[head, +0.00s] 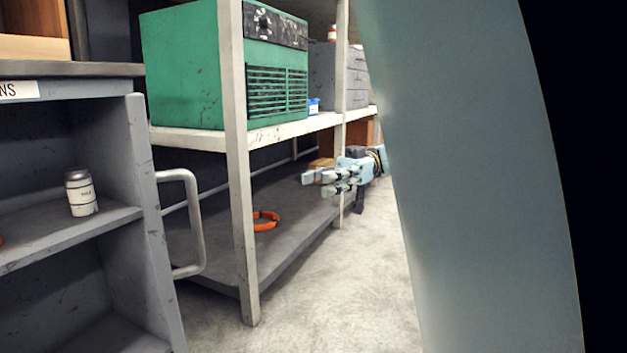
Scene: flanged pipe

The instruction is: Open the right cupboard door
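A grey cupboard-like unit (137,160) with open shelves stands at the left. A looped grey handle (198,225) sticks out from its right side panel. I cannot tell whether that panel is a door, and no other door is clearly seen. My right gripper (308,179) is in the middle of the head view, in front of the rack's lower level, fingers pointing left. It is to the right of the handle and well apart from it. Its fingers look empty; their opening is too small to judge. My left gripper is not in view.
A white jar (81,192) stands on the unit's shelf. A metal rack (238,190) carries a green machine (185,70) and grey drawers (357,99); an orange ring (266,220) lies on its lower shelf. Pale floor (340,290) is clear. My arm covers much of the right.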

